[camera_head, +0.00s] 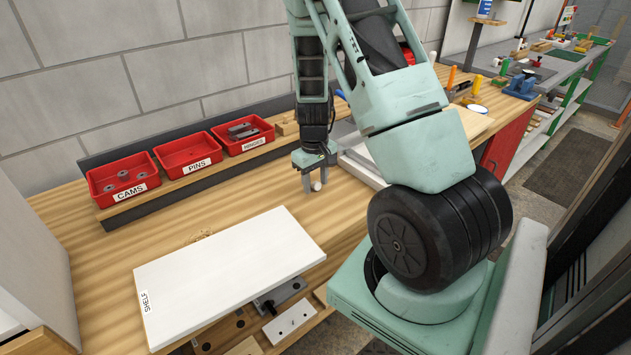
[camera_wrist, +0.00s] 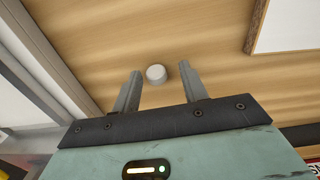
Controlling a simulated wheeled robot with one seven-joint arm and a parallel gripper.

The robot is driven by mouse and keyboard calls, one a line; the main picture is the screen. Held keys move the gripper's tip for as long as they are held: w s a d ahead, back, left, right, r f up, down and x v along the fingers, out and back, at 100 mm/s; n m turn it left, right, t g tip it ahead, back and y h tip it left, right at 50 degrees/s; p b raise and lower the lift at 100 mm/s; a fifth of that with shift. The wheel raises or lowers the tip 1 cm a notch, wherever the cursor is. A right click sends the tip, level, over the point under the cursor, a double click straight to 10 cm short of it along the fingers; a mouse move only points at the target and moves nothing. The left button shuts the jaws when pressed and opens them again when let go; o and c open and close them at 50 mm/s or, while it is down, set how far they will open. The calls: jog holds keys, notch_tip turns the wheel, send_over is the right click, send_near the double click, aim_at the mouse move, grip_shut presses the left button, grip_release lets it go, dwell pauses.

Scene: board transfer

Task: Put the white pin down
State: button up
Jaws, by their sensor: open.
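The white pin (camera_head: 317,186) is on the wooden bench top, partly hidden by my gripper (camera_head: 314,182) in the head view. In the wrist view the pin (camera_wrist: 156,73) shows as a small round white end against the wood. It lies between the two fingertips of my gripper (camera_wrist: 160,72), with a gap to each finger. My gripper is open and points down at the bench. The pin appears to stand upright on the wood, though its lower part is hard to see.
Red bins marked CAMS (camera_head: 124,180), PINS (camera_head: 188,154) and a third one (camera_head: 243,134) stand along the back. A white SHELF board (camera_head: 230,268) lies at the front. A pale framed tray (camera_head: 362,166) is close right of my gripper. Bare wood lies to its left.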

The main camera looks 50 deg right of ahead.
aim_at(314, 187)
notch_tip(314, 187, up, 12)
jog(key=w+a+r+n+y, duration=0.1)
jog(key=w+a+n, duration=0.1)
jog(key=a, duration=1)
jog(key=s+a+r+n, duration=0.1)
jog(key=s+a+n, duration=0.1)
jog(key=a, duration=0.6)
jog(key=s+a+r+n, duration=0.1)
jog(key=s+a+r, duration=0.1)
jog(key=a, duration=0.6)
jog(key=s+a+r+n, duration=0.1)
jog(key=s+a+n, duration=0.4)
jog(key=s+a, duration=0.7)
jog(key=s+b, duration=0.1)
jog(key=s, duration=0.2)
jog(key=shift+s+a+r, duration=0.15)
jog(key=shift+a+r, duration=0.1)
jog(key=shift+a, duration=0.05)
